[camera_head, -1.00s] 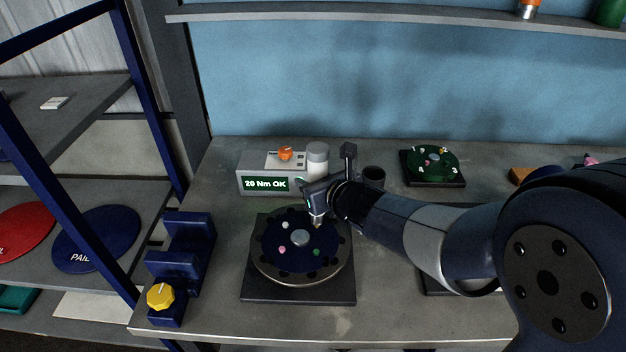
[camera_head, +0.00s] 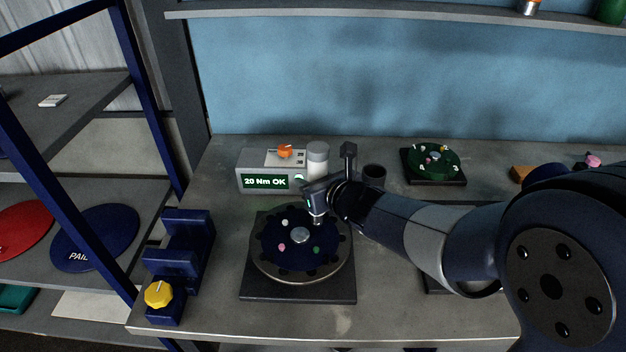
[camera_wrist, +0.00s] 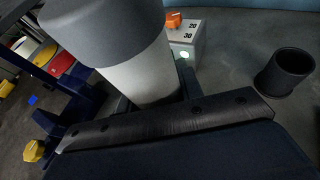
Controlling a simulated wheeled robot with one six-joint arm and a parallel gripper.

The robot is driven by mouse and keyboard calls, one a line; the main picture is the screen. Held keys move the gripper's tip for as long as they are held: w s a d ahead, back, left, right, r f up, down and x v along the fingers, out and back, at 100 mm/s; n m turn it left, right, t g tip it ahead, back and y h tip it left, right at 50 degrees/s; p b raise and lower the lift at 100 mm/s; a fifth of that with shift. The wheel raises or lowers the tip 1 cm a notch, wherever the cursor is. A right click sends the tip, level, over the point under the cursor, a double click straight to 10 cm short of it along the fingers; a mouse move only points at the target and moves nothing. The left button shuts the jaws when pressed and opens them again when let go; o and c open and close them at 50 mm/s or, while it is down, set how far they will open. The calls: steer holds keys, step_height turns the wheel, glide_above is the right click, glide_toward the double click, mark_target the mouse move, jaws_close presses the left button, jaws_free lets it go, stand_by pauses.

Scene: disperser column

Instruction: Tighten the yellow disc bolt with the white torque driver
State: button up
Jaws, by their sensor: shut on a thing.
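The white torque driver (camera_head: 317,162), with a grey cap, stands upright above the dark blue disc (camera_head: 270,250). The driver also fills the upper left of the wrist view (camera_wrist: 135,75), between the jaws. Its lower end is over the disc's far right part. White (camera_head: 285,223), pink (camera_head: 282,247) and green (camera_head: 316,250) bolts show around the silver hub (camera_head: 299,236). I cannot make out the yellow bolt; the driver and gripper cover that spot. Contact at the tip is unclear.
A grey controller (camera_head: 247,174) behind reads "20 Nm OK" and has an orange knob (camera_head: 285,151). A dark cup (camera_head: 374,174) and a green disc (camera_head: 420,163) stand behind my arm. A blue stand (camera_head: 186,246) with a yellow knob (camera_head: 158,294) is at left.

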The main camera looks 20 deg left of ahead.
steer(key=shift+f+b, duration=0.3)
steer(key=shift+b, duration=0.2)
stand_by(0.5)
steer(key=shift+f+b, duration=0.15)
steer(key=shift+b, duration=0.85)
stand_by(0.8)
steer(key=shift+r+p, duration=2.15)
steer(key=shift+r, duration=0.45)
